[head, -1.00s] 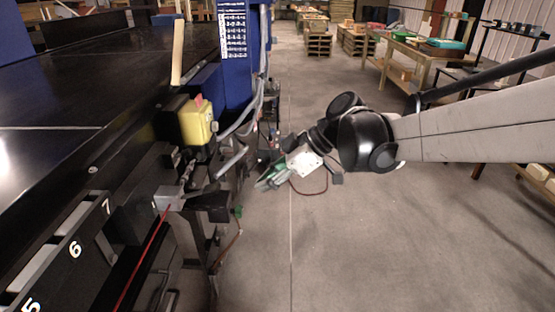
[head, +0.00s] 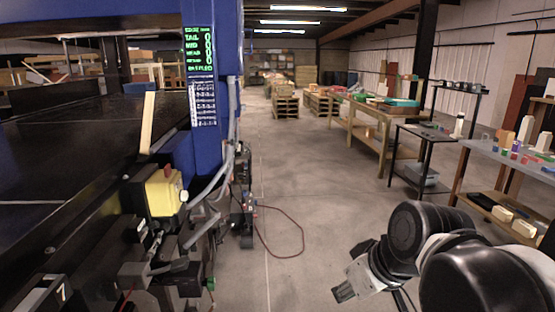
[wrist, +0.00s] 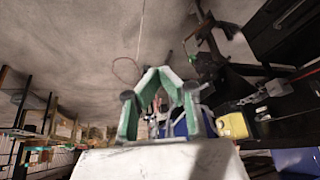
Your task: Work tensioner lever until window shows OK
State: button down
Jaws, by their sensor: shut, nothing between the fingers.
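A yellow box (head: 163,192) with a red tab sits on the conveyor's side in the head view; it also shows in the wrist view (wrist: 232,126). Below it are a grey block (head: 133,272) with a red cord and a dark handle-like part (head: 176,266). I cannot tell for sure whether that part is the tensioner lever. A green knob (head: 210,283) is beside it. No window reading OK is legible. My gripper (head: 345,291) is at the lower right over open floor, well apart from these parts. Its green fingers (wrist: 160,73) are shut and empty in the wrist view.
The dark conveyor (head: 75,165) fills the left. A blue post carries a green-lettered display (head: 200,48) and a printed sheet (head: 203,101). A dark cable (head: 290,250) lies on the floor. Workbenches (head: 365,118) stand along the right; the middle aisle is clear.

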jog(key=s+d+f+m+t+h, duration=0.1)
jog(key=s+d+m+t+h, duration=0.1)
jog(key=s+d+m, duration=0.3)
jog(key=d+h, duration=0.1)
jog(key=d, duration=0.1)
jog(key=shift+s+d+f, duration=0.2)
jog(key=shift+d+f, duration=0.2)
